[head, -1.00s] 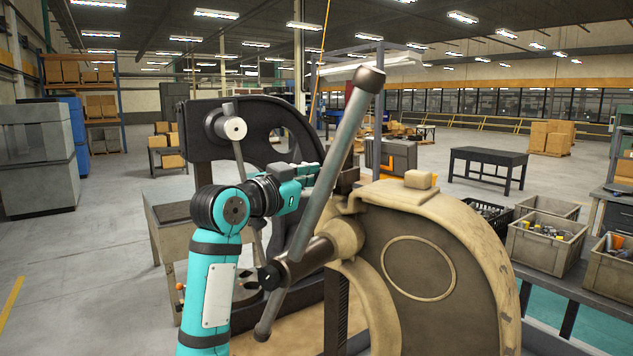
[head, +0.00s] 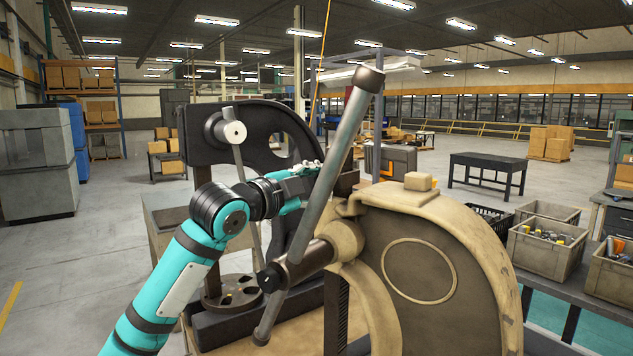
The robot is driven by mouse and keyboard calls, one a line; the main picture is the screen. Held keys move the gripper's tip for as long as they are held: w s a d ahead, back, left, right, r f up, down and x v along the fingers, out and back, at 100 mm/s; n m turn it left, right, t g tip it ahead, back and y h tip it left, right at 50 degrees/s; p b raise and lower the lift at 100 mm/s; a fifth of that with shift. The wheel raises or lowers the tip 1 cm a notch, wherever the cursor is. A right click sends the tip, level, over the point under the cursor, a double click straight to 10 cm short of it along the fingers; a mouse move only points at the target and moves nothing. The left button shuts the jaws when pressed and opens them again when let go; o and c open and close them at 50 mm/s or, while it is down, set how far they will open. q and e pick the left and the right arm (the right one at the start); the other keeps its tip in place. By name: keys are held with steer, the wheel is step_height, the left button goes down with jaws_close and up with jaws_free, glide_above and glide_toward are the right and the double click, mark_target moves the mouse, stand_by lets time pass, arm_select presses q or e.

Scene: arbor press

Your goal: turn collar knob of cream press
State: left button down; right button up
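The cream press (head: 447,230) stands at centre right, with a long grey lever bar (head: 338,146) slanting across its front. The bar passes through a dark collar (head: 296,266) at the end of the press's shaft. A small black knob (head: 268,279) sits on the collar's left side. My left gripper (head: 313,187) is above the collar, behind the lever bar and beside the upper part of the press. The bar partly hides its fingers, so their opening cannot be told. It is apart from the knob. My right gripper is not in view.
A black press (head: 200,130) stands behind my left arm, with its own thin lever (head: 242,180). Grey crates (head: 546,245) of parts stand on a bench at the right. Open floor lies at the far left.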

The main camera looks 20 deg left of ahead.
arm_select(q)
steer(key=m+p, duration=0.1)
steer(key=m, duration=0.7)
steer(key=shift+f+m, duration=0.1)
steer(key=shift+m, duration=0.3)
stand_by(0.4)
steer(key=c, duration=0.9)
jaws_free()
steer(key=shift+c, duration=0.2)
steer(key=v, duration=1.2)
steer(key=shift+f, duration=0.1)
